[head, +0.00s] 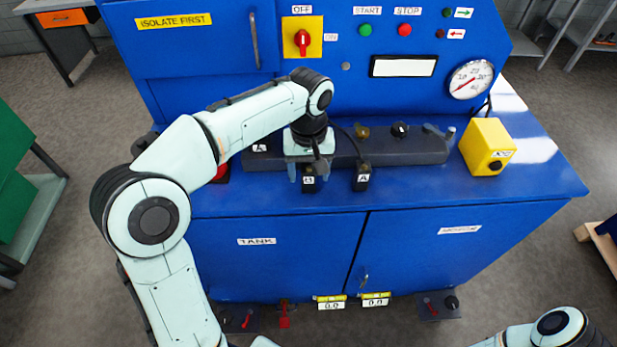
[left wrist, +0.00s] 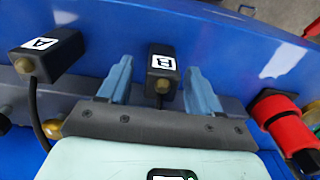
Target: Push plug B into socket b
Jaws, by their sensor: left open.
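Plug B (head: 309,184) is a small black block with a white B label at the front of the blue bench top. It also shows in the left wrist view (left wrist: 161,88). My left gripper (head: 307,172) is open, with blue fingers on either side of plug B and visible gaps to it. Plug A (head: 362,181) stands just to the right in the head view, with a cable running back from it. A dark socket strip (head: 400,152) lies behind the plugs, with an A label at its left end. Socket b cannot be made out; my arm covers part of the strip.
A yellow box (head: 488,147) with a black button stands at the bench's right. A red knob-like part (head: 222,172) sits left of the gripper; a red cylinder (left wrist: 285,122) shows in the left wrist view. The control panel (head: 350,90) rises behind. The right front bench top is clear.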

